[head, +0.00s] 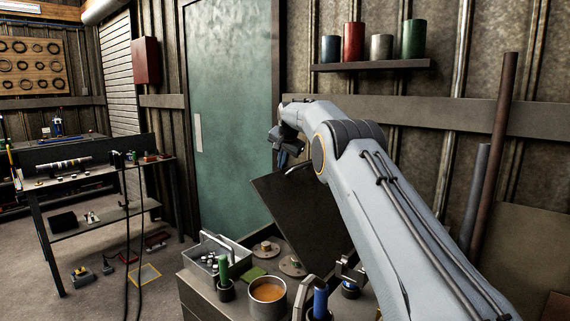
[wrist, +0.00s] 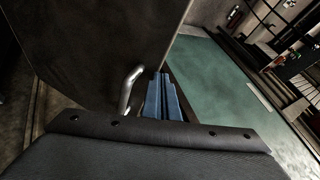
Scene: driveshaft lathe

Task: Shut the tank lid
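The tank lid (head: 298,208) is a dark flat panel. It stands raised and tilted above the bench, partly behind my arm. In the wrist view the lid (wrist: 95,45) fills the upper left, with a curved metal handle (wrist: 129,90) near its lower right edge. My gripper (head: 282,158) is at the upper part of the lid in the head view. Its blue fingers (wrist: 163,98) lie together just right of the handle, with nothing visible between them. I cannot tell whether they touch the lid. The tank opening is hidden.
The bench below holds a metal tray (head: 207,262), a cup of orange liquid (head: 268,291), and green and blue handled tools. A teal door (head: 232,110) is behind. A shelf (head: 372,66) with several cans is on the wall.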

